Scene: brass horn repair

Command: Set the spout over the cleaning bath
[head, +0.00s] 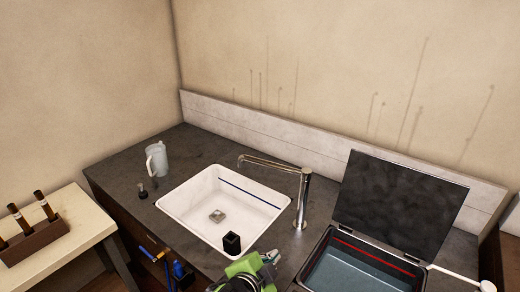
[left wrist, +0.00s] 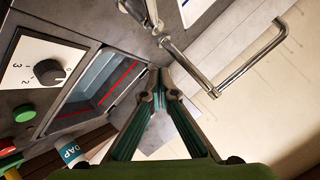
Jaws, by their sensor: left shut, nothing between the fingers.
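The chrome tap stands on the counter between the white basin and the cleaning bath. Its spout (head: 268,162) points left over the basin (head: 178,196); the spout also shows in the left wrist view (left wrist: 252,64). The cleaning bath (head: 362,268) is at the lower right, its dark lid (head: 396,205) raised and bluish liquid inside with a red line; it also shows in the left wrist view (left wrist: 72,118). My left gripper (head: 270,258) is low, in front of the basin and bath, apart from the spout. In the left wrist view its green fingers (left wrist: 155,88) meet, empty. My right gripper is out of view.
A pale jug (head: 157,158) and a small dark dispenser (head: 142,190) stand left of the basin. A backsplash (head: 260,135) runs behind the tap. A dial (left wrist: 55,72) and a soap bottle (left wrist: 75,155) show near the bath.

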